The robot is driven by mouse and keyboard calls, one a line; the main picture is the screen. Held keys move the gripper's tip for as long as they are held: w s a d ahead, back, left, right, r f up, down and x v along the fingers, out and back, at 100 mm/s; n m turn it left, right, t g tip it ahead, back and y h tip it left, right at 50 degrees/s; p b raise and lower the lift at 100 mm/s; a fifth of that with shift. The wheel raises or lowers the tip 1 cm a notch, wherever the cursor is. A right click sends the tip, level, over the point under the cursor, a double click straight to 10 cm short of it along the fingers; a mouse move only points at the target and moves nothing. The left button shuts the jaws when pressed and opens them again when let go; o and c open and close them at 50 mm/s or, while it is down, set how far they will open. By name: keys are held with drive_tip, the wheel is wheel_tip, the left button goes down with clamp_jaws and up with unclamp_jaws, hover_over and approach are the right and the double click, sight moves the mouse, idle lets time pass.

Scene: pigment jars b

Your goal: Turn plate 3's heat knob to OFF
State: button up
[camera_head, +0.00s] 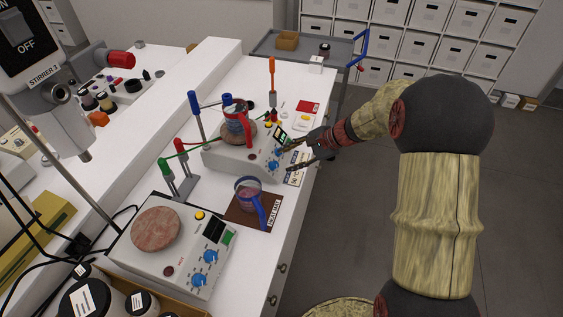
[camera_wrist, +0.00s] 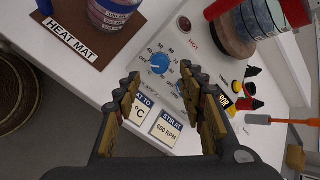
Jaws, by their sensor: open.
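The farther hot plate (camera_head: 232,157) carries a glass vessel with a red band (camera_head: 237,125). Its front has a lit display and two blue knobs; its plate number is not readable. The lower blue knob (camera_head: 273,165) shows in the wrist view (camera_wrist: 159,63) inside a numbered dial, its pointer setting unclear. The other blue knob (camera_head: 277,152) is partly behind a finger in the wrist view (camera_wrist: 181,87). My gripper (camera_head: 288,160) is open at the plate's front; in the wrist view (camera_wrist: 158,77) its fingers are spread, with the numbered knob showing between and beyond the tips.
A nearer hot plate (camera_head: 190,268) with blue knobs stands at the front. A blue-handled jug (camera_head: 248,190) rests on the brown heat mat (camera_head: 236,211) between the plates. Setpoint cards (camera_wrist: 166,130) lie below the gripper.

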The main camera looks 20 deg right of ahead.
drive_tip(key=v, duration=0.6)
idle(0.4)
drive_tip(key=s+n+g+h, duration=0.3)
drive_tip(key=s+n, duration=0.3)
drive_tip(key=s, duration=0.8)
drive_tip(key=s+a+r+n+t+h, duration=0.1)
drive_tip(key=s+a+r+n+h, duration=0.1)
drive_tip(key=s+r, duration=0.4)
drive_tip(key=s+a+r+n+t+h, duration=0.2)
drive_tip(key=s+a+r+n, duration=0.3)
drive_tip(key=s+r+n, duration=0.2)
drive_tip(key=shift+s+r+b, duration=0.25)
drive_tip(key=shift+s+b, duration=0.15)
drive_tip(key=shift+s, duration=0.45)
